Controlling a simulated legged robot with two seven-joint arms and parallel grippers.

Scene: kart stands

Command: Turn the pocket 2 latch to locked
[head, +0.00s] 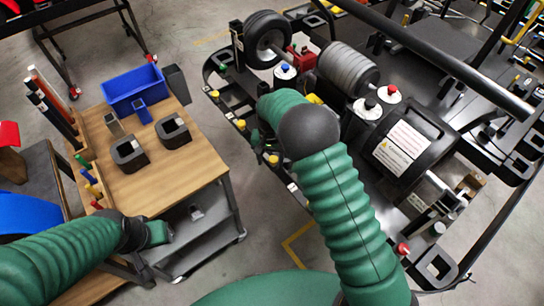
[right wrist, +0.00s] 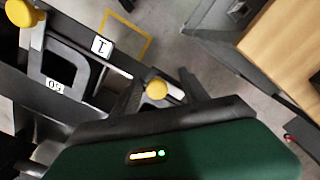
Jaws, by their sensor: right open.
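Several yellow latch knobs line the kart stand's near edge in the head view, including one (head: 240,124) and another (head: 273,159). I cannot tell which belongs to pocket 2. My right gripper (head: 258,138) is at this edge, mostly hidden by its own arm. In the right wrist view, my right gripper (right wrist: 160,92) is open, with dark fingers either side of a yellow knob (right wrist: 157,89). Contact cannot be told. Another yellow knob (right wrist: 20,12) is at the upper left. My left gripper (head: 157,232) is beside the wooden cart; its jaws are unclear.
A wooden-topped cart (head: 205,165) holds a blue bin (head: 134,88) and dark blocks (head: 129,154). The kart (head: 480,90) has a wheel (head: 268,38), a grey roller (head: 348,70) and a black labelled housing (head: 400,145). Open floor lies between cart and kart.

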